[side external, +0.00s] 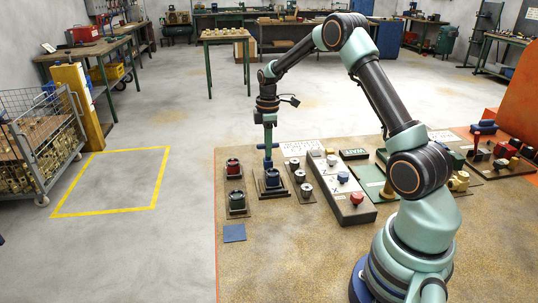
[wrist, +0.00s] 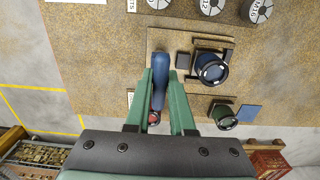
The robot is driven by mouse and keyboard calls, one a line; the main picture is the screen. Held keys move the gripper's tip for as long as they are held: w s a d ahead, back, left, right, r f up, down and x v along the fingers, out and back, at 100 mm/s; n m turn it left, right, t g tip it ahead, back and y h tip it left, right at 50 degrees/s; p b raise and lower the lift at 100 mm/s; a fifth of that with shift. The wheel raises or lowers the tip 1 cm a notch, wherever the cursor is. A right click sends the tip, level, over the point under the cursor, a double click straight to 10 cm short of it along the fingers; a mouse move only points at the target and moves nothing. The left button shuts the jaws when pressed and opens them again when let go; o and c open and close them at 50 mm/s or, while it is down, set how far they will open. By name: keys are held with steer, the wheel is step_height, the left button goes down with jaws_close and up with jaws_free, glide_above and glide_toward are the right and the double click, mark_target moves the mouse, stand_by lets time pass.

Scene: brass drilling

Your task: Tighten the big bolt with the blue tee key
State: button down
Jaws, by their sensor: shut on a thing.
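My gripper (side external: 268,138) points straight down over the left part of the work mat and is shut on the blue tee key (side external: 267,154). In the wrist view the key's long blue handle (wrist: 160,72) lies between the two green fingers. The key's lower end is hard to make out. Just below it in the side view is a dark round fitting with a blue body (side external: 271,179) on a brown base plate; it also shows in the wrist view (wrist: 208,70), right of the fingers. I cannot tell which fitting holds the big bolt, or whether the key touches one.
A red fitting (side external: 233,168) and a green fitting (side external: 237,201) stand to the left. A blue square (side external: 234,233) lies in front. A row of grey knobs (side external: 303,176) and a panel (side external: 345,190) with coloured knobs stand to the right. The mat's front is clear.

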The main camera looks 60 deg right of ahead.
steer(key=shift+f, duration=0.5)
stand_by(0.6)
steer(key=shift+m, duration=1.2)
steer(key=shift+m, duration=1.2)
